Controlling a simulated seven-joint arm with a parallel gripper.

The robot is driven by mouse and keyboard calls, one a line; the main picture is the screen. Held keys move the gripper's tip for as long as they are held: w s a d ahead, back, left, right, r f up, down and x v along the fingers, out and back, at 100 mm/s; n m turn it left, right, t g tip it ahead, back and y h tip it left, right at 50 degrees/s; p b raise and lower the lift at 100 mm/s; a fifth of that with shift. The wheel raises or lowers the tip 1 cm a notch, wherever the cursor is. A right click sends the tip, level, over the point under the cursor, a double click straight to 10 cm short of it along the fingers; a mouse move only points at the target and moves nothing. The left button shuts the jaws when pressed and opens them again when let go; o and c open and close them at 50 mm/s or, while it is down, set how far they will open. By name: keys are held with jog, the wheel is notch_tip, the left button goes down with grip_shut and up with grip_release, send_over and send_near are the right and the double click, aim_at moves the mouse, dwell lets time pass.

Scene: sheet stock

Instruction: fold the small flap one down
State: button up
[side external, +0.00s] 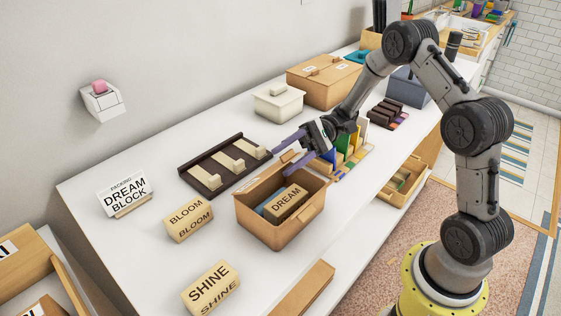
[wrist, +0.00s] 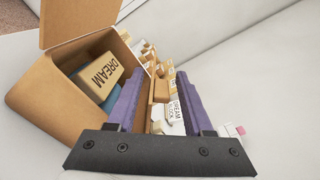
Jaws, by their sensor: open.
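The tan cardboard box (side external: 270,232) stands open on the white counter. A DREAM block (side external: 287,204) lies inside it beside something blue (side external: 268,207); both also show in the wrist view, the block (wrist: 98,75) and the box wall (wrist: 38,100). A box flap (wrist: 78,22) stands open at the upper left of the wrist view. I cannot tell for certain which flap is small flap one. My gripper (side external: 294,151) has purple fingers, spread apart over the box's far edge. In the wrist view the gripper (wrist: 156,85) shows nothing clearly gripped. Its fingers hide part of the box rim.
A dark rack (side external: 212,183) with cream pieces lies behind the box. BLOOM (side external: 187,220) and SHINE (side external: 210,288) blocks and a DREAM BLOCK sign (side external: 126,195) stand left. Coloured holders (side external: 350,148) are close on the right. Counter is clear between the blocks.

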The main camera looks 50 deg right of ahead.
notch_tip(320, 180, up, 7)
jog(key=shift+d, duration=0.15)
